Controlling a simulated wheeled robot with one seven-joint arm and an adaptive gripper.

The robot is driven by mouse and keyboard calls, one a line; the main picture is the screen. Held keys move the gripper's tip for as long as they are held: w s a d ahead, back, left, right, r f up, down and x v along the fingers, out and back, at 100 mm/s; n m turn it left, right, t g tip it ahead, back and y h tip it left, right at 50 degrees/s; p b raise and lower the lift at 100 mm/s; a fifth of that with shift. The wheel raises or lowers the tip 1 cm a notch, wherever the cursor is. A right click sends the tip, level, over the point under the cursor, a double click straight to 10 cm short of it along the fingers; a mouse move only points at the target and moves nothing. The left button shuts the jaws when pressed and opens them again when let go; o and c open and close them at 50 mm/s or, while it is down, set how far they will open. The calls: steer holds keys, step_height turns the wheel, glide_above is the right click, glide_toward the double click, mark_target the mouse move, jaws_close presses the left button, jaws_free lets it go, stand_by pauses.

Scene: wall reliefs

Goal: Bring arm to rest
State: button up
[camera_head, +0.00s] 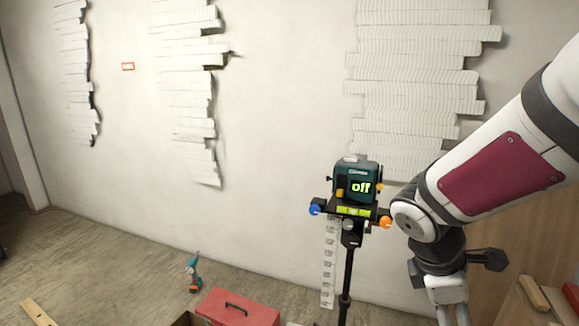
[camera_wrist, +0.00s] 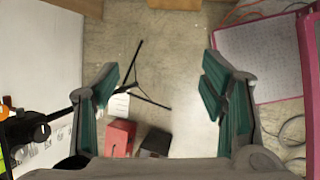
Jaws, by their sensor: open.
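My arm reaches in from the right in the head view, bent at the elbow, with its lower end pointing down. My gripper (camera_wrist: 165,95) shows in the wrist view with its two green-padded fingers wide apart and nothing between them. In the head view only part of the gripper shows at the bottom edge, right of the tripod. A dark device (camera_head: 357,181) with a screen reading "off" sits on a tripod (camera_head: 347,270), just left of my arm. The tripod's legs also show on the floor in the wrist view (camera_wrist: 140,92).
A red toolbox (camera_head: 238,308) and a teal drill (camera_head: 193,272) are on the floor. White layered reliefs (camera_head: 185,95) hang on the pale wall. A wooden surface with blocks (camera_head: 532,293) is at the lower right. Floor left of the drill is mostly clear.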

steer(key=s+a+r+m+t+y, duration=0.4)
steer(key=s+a+r+m, duration=0.4)
steer(key=m, duration=0.6)
steer(key=s+r+y, duration=0.1)
steer(key=s+r, duration=0.1)
steer(key=s, duration=0.1)
steer(key=shift+s+r+m, duration=0.25)
steer(key=shift+s+m, duration=0.05)
steer(key=shift+s, duration=0.1)
steer(key=shift+d, duration=0.1)
